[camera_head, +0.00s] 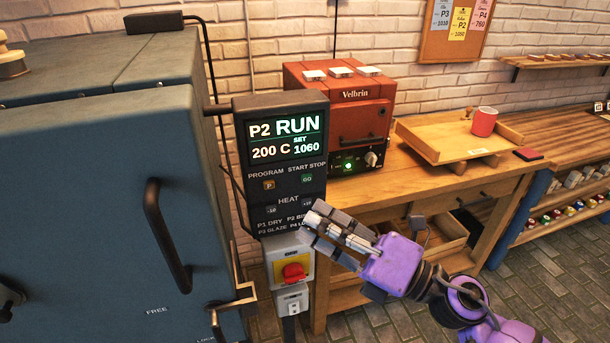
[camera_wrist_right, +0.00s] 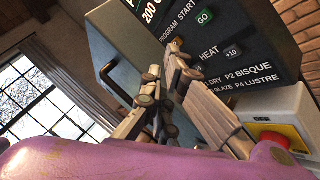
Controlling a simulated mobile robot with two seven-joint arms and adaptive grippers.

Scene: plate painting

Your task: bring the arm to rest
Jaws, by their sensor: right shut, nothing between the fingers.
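My right gripper (camera_head: 317,225) is shut and empty, in front of the lower part of the kiln control panel (camera_head: 284,185). In the right wrist view the shut fingers (camera_wrist_right: 175,65) point at the panel face, close to its printed lower rows. I cannot tell whether they touch it. The panel's screen (camera_head: 286,138) reads P2 RUN, 200 C, SET 1060. The GO button (camera_head: 307,178) and the P button (camera_head: 269,185) show above the gripper. The fingers cover part of the program list in the head view. My left gripper is not in view.
The large blue kiln (camera_head: 80,180) with a dark door handle (camera_head: 165,235) stands at the left. A red Velbrin oven (camera_head: 320,95) and a wooden tray (camera_head: 440,150) with a red cup (camera_head: 484,121) stand on the bench.

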